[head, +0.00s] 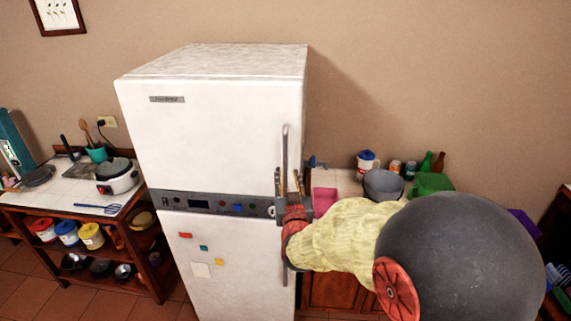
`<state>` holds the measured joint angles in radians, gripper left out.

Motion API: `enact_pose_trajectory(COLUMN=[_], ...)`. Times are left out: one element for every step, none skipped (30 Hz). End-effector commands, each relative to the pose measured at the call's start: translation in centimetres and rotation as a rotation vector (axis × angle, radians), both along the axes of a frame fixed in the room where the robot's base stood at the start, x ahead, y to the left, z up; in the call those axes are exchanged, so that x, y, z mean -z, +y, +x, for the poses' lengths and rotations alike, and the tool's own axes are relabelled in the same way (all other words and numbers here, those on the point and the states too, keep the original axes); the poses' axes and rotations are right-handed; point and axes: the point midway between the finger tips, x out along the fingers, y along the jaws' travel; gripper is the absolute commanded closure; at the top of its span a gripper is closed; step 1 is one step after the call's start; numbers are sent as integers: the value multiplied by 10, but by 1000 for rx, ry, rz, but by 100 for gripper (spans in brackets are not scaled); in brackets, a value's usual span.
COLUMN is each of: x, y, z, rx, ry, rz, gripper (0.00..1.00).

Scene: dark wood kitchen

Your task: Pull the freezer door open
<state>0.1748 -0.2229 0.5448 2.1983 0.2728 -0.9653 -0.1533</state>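The white fridge-freezer stands in the middle of the head view. Its upper door, the freezer door (210,130), looks closed and flush with the body. A thin vertical metal handle (285,150) runs down the right side of that door. My gripper (288,184) is at the lower end of this handle. Its two fingers point up and stand apart, one on each side of the handle line, with a visible gap. Whether either finger touches the handle cannot be told. My gripper's body hides the area just below the handle.
A dark control panel (215,205) separates the upper door from the lower door (225,265), which bears small magnets. A shelf table (75,215) with a cooker stands at left. A counter with a grey bowl (383,185) and bottles is at right, partly behind my arm.

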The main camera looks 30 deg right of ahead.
Motion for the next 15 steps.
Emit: enact_pose_trajectory(x=[-1,-1,-1,-1,-1,-1,-1,-1,-1,-1,-1,-1,-1,-1,-2], y=[-1,-2,-4,-5,-7,-9,-11,-13,-15,-17,-18,-20,-22,-23,-24], z=[2,4,8,11,15,20,24,28,34,38,42,47,50,54,58], rx=[1,1,1,1,1,1,1,1,1,1,1,1,1,1,0], ry=[-3,-2,-1,-1,-1,0,0,0,1,1,0,0,0,-1,-1], rz=[-3,-5,-6,-5,-5,-5,-5,-5,-5,-5,-5,-5,-5,-6,-6], gripper=[70,70,70,70,70,70,70,70,70,70,70,70,70,70,70])
